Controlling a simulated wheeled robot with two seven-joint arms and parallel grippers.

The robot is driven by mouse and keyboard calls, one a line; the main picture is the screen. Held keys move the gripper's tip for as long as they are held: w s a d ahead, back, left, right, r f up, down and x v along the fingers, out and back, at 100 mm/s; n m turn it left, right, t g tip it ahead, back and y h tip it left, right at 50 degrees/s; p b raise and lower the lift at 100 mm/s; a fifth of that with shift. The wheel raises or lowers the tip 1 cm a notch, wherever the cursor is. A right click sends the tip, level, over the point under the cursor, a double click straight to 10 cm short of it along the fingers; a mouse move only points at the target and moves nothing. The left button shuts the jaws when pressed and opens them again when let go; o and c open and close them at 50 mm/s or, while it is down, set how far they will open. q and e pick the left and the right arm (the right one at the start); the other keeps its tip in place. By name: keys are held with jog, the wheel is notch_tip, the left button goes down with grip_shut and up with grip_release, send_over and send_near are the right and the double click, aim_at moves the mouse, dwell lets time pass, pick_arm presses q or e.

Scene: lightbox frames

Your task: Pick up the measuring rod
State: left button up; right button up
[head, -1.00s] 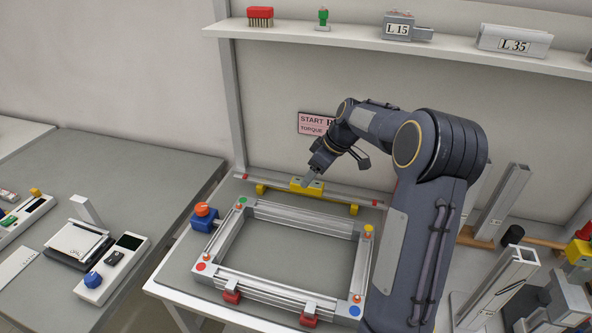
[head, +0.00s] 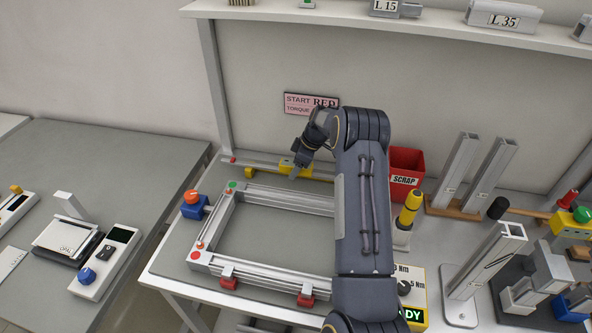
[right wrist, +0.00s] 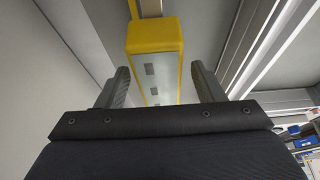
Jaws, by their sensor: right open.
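The measuring rod appears to be the long thin bar (head: 258,164) behind the aluminium frame, with a yellow block (head: 286,164) at its middle. My arm and gripper hide part of it in the head view. My right gripper (head: 299,163) is at the yellow block. In the right wrist view the open fingers (right wrist: 163,85) stand on either side of a yellow-edged block (right wrist: 154,38) with a grey face. A gap shows on both sides of the block. My left gripper is not in view.
The aluminium frame (head: 213,225) lies on the bench in front of the rod. A red scrap bin (head: 406,161) and a yellow-and-black tool (head: 409,209) stand right of my arm. The back panel with a pink sign (head: 300,102) rises behind.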

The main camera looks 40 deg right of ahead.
jog(key=shift+w+f, duration=0.1)
jog(key=shift+f, duration=0.2)
jog(key=shift+r, duration=0.1)
jog(key=c, duration=1.3)
